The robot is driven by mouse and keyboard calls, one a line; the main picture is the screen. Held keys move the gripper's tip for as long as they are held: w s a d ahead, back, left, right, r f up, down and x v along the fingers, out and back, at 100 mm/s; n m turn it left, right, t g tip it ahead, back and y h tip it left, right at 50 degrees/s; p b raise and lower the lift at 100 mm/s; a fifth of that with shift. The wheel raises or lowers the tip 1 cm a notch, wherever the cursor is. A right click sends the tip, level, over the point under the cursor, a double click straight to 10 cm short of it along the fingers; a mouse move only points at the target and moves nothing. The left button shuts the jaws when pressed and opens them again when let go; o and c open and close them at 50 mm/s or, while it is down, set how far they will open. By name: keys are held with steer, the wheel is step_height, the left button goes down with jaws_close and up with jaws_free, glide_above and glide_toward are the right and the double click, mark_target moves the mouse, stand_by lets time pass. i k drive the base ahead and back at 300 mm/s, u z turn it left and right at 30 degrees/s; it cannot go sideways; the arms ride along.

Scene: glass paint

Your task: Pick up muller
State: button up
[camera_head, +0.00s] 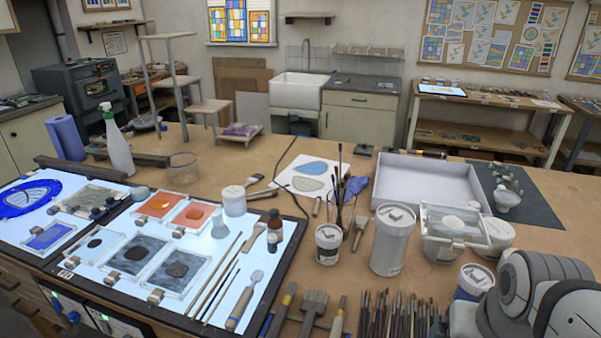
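No thing in view can be named as the muller with certainty. A small pale glassy piece (141,193) stands at the back edge of the light panel (290,262), and its shape is too small to make out surely. Another pale piece (219,230) sits just below a white lidded jar (234,201) on the panel. Glass slabs with dark paint patches (180,263) and orange paint patches (159,205) lie on the panel. My arm shows at the lower right corner. My gripper's fingers are not in view.
White tubs (392,240), a clear lidded box (452,232) and a brush jar (328,244) crowd the right. Many brushes (395,315) line the front edge. A white tray (425,183) and spray bottle (118,143) stand farther back. Bare wood (280,145) shows behind the panel.

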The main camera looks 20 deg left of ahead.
mark_target(219, 231)
steer(key=z, duration=0.25)
steer(key=k, duration=1.25)
steer(key=u, duration=1.25)
steer(key=i, duration=1)
